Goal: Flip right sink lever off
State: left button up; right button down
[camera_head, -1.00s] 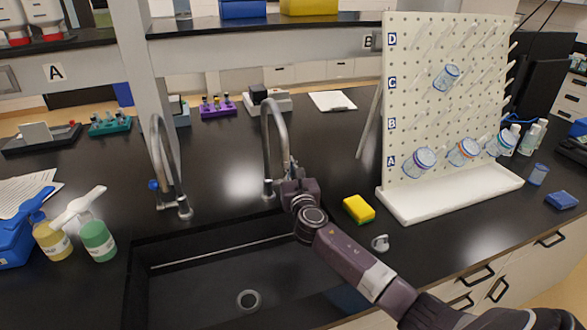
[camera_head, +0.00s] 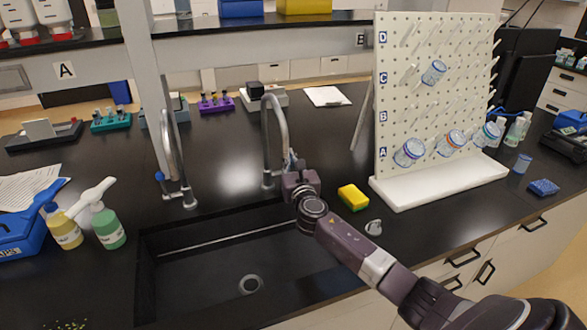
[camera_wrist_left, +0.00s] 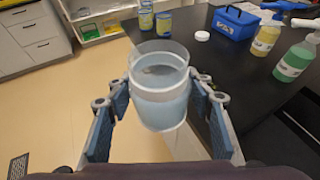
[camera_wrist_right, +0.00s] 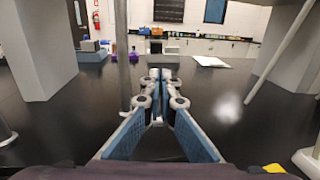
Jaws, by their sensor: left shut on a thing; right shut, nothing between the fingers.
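The right sink tap (camera_head: 279,125) is a grey gooseneck behind the sink. My right gripper (camera_wrist_right: 160,85) is shut and empty. In the head view, my right arm reaches to the right side of this tap's base, and its wrist hides much of the fingers and lever. In the right wrist view, the tap's post (camera_wrist_right: 122,55) stands just left of the fingers; I cannot tell whether they touch the lever. My left gripper (camera_wrist_left: 161,99) is shut on a clear beaker (camera_wrist_left: 160,115) with pale bluish contents, outside the head view.
The left tap (camera_head: 176,160) stands behind the black sink (camera_head: 205,285). A yellow sponge (camera_head: 353,197) and a white drying rack (camera_head: 440,183) with several hung beakers are to the right. Soap bottles (camera_head: 107,228) and a blue box (camera_head: 22,232) sit to the left.

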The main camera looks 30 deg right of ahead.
jog(key=s+a+r, duration=0.2)
jog(key=s+a, duration=0.1)
jog(key=s, duration=0.5)
jog(key=shift+r, duration=0.25)
